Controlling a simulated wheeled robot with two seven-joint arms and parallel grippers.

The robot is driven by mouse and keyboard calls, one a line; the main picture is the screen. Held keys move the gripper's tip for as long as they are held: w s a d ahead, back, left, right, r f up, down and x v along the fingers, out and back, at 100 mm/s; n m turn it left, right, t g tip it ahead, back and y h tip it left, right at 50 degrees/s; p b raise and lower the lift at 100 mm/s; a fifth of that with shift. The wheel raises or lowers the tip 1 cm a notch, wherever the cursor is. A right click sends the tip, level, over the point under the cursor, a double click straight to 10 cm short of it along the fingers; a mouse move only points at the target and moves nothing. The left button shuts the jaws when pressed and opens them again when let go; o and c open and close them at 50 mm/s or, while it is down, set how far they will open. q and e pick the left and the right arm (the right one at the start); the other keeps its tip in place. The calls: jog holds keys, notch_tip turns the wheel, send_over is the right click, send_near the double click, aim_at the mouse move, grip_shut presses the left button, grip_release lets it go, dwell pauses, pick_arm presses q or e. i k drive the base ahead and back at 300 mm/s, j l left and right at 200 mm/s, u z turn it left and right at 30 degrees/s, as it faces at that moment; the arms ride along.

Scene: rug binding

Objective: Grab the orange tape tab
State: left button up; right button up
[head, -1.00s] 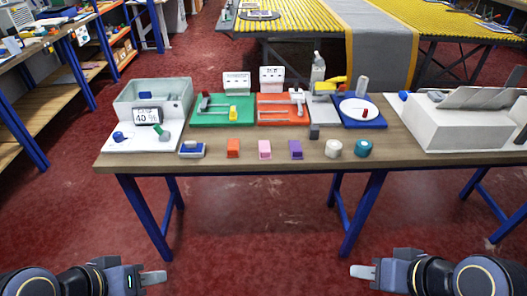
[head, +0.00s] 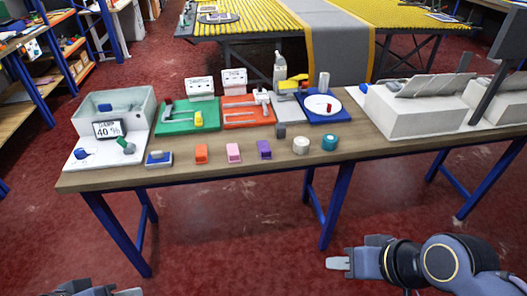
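The orange tape tab (head: 201,154) is a small orange block near the front edge of the wooden table (head: 270,167). It stands left of a pink tab (head: 234,153) and a purple tab (head: 264,149). My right gripper (head: 340,263) is low in front of the table, to the right of and well apart from the orange tab. It looks empty; whether its fingers are parted is unclear. My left gripper (head: 130,292) shows only in part at the bottom edge, below the table and apart from the tab. Its opening cannot be made out.
A blue-and-white block (head: 158,158) lies left of the orange tab. White (head: 301,145) and teal (head: 330,142) rolls stand to the right. A grey bin (head: 85,111) stands at the left, a white machine (head: 410,111) at the right.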

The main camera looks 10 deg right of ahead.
aim_at(201, 156)
jog(key=i+j+u, duration=0.25)
jog(key=i+j, duration=0.25)
jog(key=i+j+u, duration=0.2)
jog(key=i+j, duration=0.2)
jog(key=i, duration=0.2)
